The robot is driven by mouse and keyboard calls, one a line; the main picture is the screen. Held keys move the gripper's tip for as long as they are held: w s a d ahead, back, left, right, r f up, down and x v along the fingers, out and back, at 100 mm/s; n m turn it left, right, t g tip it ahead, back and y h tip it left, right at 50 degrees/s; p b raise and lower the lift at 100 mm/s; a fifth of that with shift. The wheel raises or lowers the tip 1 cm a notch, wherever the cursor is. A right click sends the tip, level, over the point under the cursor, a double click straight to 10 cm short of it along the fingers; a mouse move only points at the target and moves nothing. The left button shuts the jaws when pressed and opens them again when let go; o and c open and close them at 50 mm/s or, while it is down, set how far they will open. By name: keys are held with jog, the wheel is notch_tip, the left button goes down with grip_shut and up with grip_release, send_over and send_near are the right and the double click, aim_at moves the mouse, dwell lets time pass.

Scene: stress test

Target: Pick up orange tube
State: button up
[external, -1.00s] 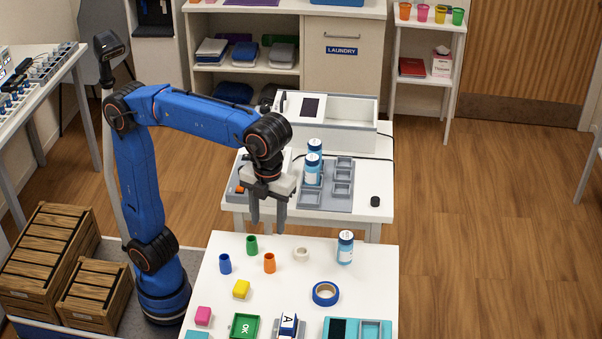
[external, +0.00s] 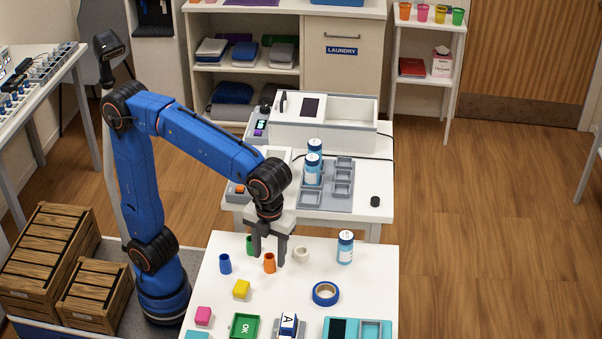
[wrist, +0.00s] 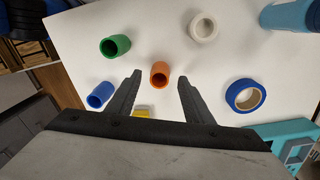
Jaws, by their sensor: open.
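The orange tube (external: 270,263) stands upright on the white table between a blue tube and a white ring. In the wrist view the orange tube (wrist: 160,74) shows its open top and lies between the two fingertips, a little beyond them. My gripper (external: 269,262) points down over the tube, its fingers apart. It is also seen in the wrist view (wrist: 160,78), open and empty, with one finger on each side of the tube. I cannot tell exactly how far the fingertips are above the table.
A green tube (wrist: 115,46), blue tube (external: 225,264), white ring (external: 302,254), yellow block (external: 241,289) and blue tape roll (external: 326,293) stand around it. A blue-white bottle (external: 345,247) stands to the right.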

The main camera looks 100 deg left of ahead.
jog(key=shift+f, duration=1.05)
jog(key=c, duration=1.1)
